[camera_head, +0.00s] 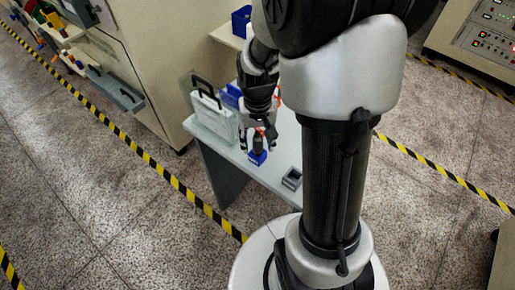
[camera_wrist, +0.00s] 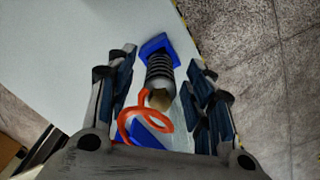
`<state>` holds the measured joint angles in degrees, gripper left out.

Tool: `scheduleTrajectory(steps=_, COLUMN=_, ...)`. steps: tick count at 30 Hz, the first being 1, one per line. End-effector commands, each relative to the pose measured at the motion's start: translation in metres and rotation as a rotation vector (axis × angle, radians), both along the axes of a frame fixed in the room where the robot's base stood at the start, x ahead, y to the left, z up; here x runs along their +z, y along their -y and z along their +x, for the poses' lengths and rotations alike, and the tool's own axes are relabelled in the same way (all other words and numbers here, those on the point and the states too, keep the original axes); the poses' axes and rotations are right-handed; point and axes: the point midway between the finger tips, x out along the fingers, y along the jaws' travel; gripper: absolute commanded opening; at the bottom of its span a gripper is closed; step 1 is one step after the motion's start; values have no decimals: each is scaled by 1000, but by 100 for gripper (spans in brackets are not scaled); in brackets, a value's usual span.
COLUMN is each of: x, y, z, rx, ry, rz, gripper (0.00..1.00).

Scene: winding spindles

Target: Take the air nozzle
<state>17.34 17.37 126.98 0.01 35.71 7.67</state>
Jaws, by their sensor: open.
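The air nozzle, a dark ribbed cylinder with a brass-coloured end (camera_wrist: 160,75), stands at a blue holder (camera_wrist: 155,45) between my fingers in the wrist view. A coiled orange hose (camera_wrist: 150,130) shows at its near end. In the head view the nozzle (camera_head: 258,145) is a small dark shape over the blue holder (camera_head: 257,158) near the table's front edge. My gripper (camera_head: 258,138) points down over it. In the wrist view my gripper (camera_wrist: 163,68) is open, with a finger on each side of the nozzle and visible gaps.
The pale table (camera_head: 230,155) carries a whitish case with a black handle (camera_head: 213,115) left of my gripper and a small grey box (camera_head: 292,178) to the right. A cabinet (camera_head: 150,60) stands at left. Yellow-black tape (camera_head: 150,160) marks the floor.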

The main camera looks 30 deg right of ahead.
Motion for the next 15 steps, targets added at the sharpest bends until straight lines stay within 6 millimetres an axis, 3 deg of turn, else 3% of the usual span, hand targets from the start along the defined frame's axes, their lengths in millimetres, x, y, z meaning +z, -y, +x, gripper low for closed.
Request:
scheduleTrajectory(steps=7, x=-4, y=0, z=0, rx=0, ry=1, rz=0, gripper=48)
scheduleTrajectory(steps=15, x=-4, y=0, z=0, rx=0, ry=1, rz=0, gripper=31)
